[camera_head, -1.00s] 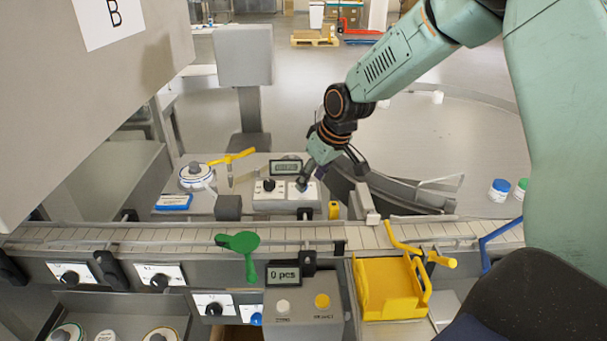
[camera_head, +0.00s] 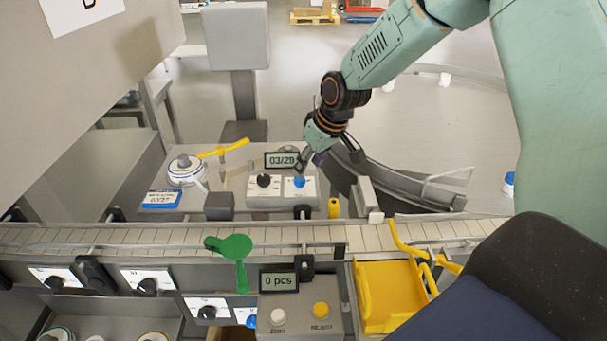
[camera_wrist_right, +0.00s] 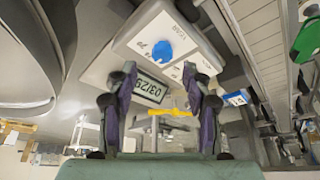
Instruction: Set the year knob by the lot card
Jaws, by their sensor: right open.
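The blue year knob (camera_head: 299,182) sits on a white plate on the right of the small control panel, beside a black knob (camera_head: 264,181). The display (camera_head: 282,160) above them reads 03/29, and it also shows in the right wrist view (camera_wrist_right: 151,88). The blue and white lot card (camera_head: 162,199) lies left of the panel; its print is too small to read surely. My right gripper (camera_head: 308,164) is open and empty, close by the blue knob. In the right wrist view the knob (camera_wrist_right: 162,50) lies beyond the spread fingers (camera_wrist_right: 160,74), apart from them. My left gripper is not seen.
A yellow-handled tool (camera_head: 222,149) lies behind the white round jar (camera_head: 186,170). The conveyor (camera_head: 170,238) runs in front of the panel. A green paddle (camera_head: 236,250), a "0 pcs" counter (camera_head: 279,281) and a yellow tray (camera_head: 385,300) stand nearer. A yellow post (camera_head: 334,208) stands right of the panel.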

